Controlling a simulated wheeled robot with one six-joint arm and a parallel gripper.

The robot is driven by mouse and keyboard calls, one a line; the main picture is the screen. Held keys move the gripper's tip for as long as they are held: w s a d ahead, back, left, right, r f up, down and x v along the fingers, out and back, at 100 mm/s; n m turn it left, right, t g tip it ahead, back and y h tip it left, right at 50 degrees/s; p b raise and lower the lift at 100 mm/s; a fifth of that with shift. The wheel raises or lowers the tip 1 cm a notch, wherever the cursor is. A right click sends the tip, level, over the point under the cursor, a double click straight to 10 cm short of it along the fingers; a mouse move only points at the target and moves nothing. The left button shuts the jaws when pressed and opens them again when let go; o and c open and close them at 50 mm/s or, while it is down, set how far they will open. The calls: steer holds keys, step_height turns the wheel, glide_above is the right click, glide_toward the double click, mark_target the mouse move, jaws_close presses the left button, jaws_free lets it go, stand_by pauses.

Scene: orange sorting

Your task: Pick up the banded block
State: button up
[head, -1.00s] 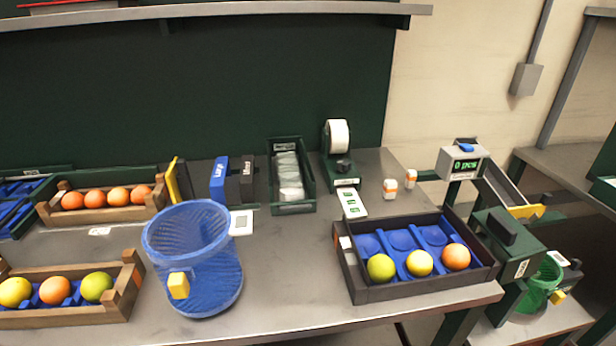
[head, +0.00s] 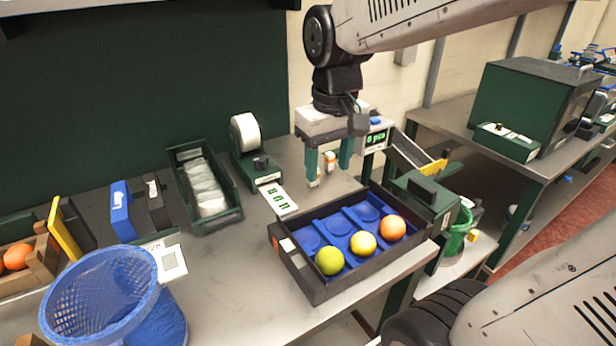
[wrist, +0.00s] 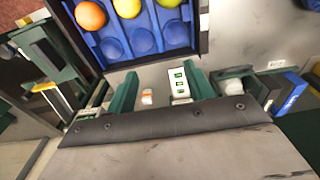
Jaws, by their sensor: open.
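One banded piece (head: 330,158) shows between my gripper's fingers in the head view. One banded piece (wrist: 147,97) also shows between the green fingers in the wrist view, nearer the left one. My gripper (head: 328,172) is open and empty, pointing down above the bench. It also shows in the wrist view (wrist: 162,92).
The black tray (head: 316,287) with blue cups and several fruits lies in front of my gripper. A label printer (head: 251,150) stands to its left, a counter display (head: 376,137) to its right. A blue basket (head: 110,290) is at front left.

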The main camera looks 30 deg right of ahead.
steer(key=shift+g, duration=0.4)
steer(key=w+d+f, duration=0.2)
steer(key=w+f, duration=0.1)
steer(key=w, duration=0.3)
steer(key=w+d+f, duration=0.3)
steer(key=w, duration=0.3)
steer(key=w+d+f, duration=0.3)
steer(key=w, duration=0.2)
steer(key=shift+w+f, duration=0.25)
steer(key=shift+w, duration=0.15)
steer(key=shift+w+f, duration=0.15)
steer(key=shift+f, duration=0.2)
steer(key=f, duration=0.7)
steer(key=shift+w+d+f, duration=0.15)
steer(key=shift+d, duration=0.05)
steer(key=c, duration=1.1)
